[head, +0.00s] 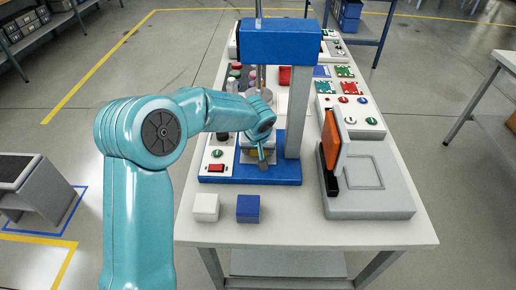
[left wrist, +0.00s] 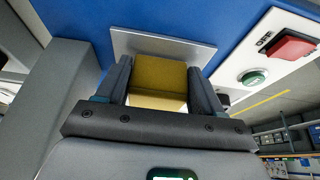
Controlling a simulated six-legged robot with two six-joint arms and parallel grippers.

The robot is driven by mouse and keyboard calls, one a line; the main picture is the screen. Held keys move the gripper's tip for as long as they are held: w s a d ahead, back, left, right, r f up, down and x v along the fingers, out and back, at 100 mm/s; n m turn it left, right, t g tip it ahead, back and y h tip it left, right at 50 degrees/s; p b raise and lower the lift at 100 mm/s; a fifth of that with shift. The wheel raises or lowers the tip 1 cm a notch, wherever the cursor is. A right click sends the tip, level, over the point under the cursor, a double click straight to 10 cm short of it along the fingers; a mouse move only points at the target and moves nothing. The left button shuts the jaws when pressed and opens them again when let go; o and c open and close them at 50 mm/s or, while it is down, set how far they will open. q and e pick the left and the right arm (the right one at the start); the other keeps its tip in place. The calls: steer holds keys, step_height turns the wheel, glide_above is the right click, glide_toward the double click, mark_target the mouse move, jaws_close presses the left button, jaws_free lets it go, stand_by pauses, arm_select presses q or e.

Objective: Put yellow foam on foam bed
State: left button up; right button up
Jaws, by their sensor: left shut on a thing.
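My left gripper (head: 262,163) is low at the front of the blue press, between its blue base (head: 270,172) and its upper beam. It is shut on the yellow foam (left wrist: 160,73), a block that fills the space between both fingers in the left wrist view (left wrist: 158,88). A pale grey plate (left wrist: 126,42), which looks like the foam bed, lies right behind the foam in that view. I cannot tell whether the foam touches the plate. In the head view the gripper and arm hide much of the foam and plate. My right gripper is not in view.
The press's grey column (head: 298,115) stands close right of the gripper, under the blue beam (head: 280,42). A panel with a green button (head: 217,154) and red switch is on the left. White (head: 206,207) and blue (head: 248,209) cubes sit in front. An orange-padded fixture (head: 370,197) stands right.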

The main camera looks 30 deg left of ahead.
arm_select(q)
steer(key=o, duration=1)
steer(key=shift+w+f, duration=0.15)
steer(key=shift+r+p, duration=0.45)
steer(key=shift+p, duration=0.1)
steer(key=b+v, duration=0.1)
steer(key=v, duration=1)
steer(key=shift+d+r, duration=0.1)
steer(key=shift+r, duration=0.2)
